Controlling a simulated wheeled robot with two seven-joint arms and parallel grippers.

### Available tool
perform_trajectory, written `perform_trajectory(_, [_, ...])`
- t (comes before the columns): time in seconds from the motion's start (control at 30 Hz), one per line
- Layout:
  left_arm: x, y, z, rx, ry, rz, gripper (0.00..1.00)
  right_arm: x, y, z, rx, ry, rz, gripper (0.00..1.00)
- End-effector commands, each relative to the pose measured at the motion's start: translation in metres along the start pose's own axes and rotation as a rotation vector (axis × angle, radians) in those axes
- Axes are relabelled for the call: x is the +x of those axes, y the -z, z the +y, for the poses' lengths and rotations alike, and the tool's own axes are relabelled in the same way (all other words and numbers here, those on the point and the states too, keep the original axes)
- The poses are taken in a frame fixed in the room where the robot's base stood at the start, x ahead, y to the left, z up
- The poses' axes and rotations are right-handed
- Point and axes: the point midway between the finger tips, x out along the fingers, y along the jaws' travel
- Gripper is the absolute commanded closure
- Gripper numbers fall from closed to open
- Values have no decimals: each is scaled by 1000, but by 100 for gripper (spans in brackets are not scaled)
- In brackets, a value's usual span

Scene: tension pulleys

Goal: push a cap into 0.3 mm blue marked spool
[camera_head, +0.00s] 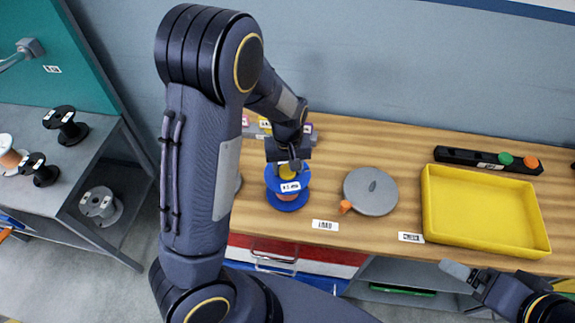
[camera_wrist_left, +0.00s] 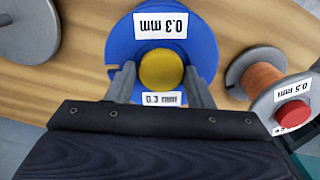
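The blue spool (camera_head: 286,204) stands upright on the wooden bench under my left gripper (camera_head: 290,166). In the left wrist view its blue flange (camera_wrist_left: 205,45) carries white labels, one reading 0.3 mm. A yellow cap (camera_wrist_left: 161,68) sits over the spool's centre, between the fingertips of my left gripper (camera_wrist_left: 160,75), which appear to touch its sides. The cap also shows in the head view (camera_head: 288,172). How deep it sits in the hub cannot be told. My right gripper (camera_head: 468,277) is at the lower right, apart from the spool; its opening is unclear.
A grey disc (camera_head: 370,191) with an orange knob (camera_head: 345,207) lies right of the spool. A yellow tray (camera_head: 485,212) stands farther right. A spool with a red cap (camera_wrist_left: 270,85), marked 0.5 mm, is close beside the blue one in the wrist view. Dark spools (camera_head: 66,124) stand on the left table.

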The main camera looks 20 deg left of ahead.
Motion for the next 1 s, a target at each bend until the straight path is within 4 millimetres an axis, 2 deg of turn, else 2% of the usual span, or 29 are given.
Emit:
perform_trajectory(0.03, [1, 0, -1, -1, 3, -2, 45, 0, 0, 0, 0, 0, 0, 13])
perform_trajectory(0.13, [1, 0, -1, -1, 3, -2, 34, 0, 0, 0, 0, 0, 0, 13])
perform_trajectory(0.43, [-4, 0, -1, -1, 2, -1, 34, 0, 0, 0, 0, 0, 0, 13])
perform_trajectory(0.8, [-63, 0, 0, 0, -1, 3, 34, 2, -1, 1, 0, 0, 0, 13])
perform_trajectory(1.0, [-77, 0, 0, 0, 1, 0, 34, 2, -1, 1, 0, 0, 0, 13])
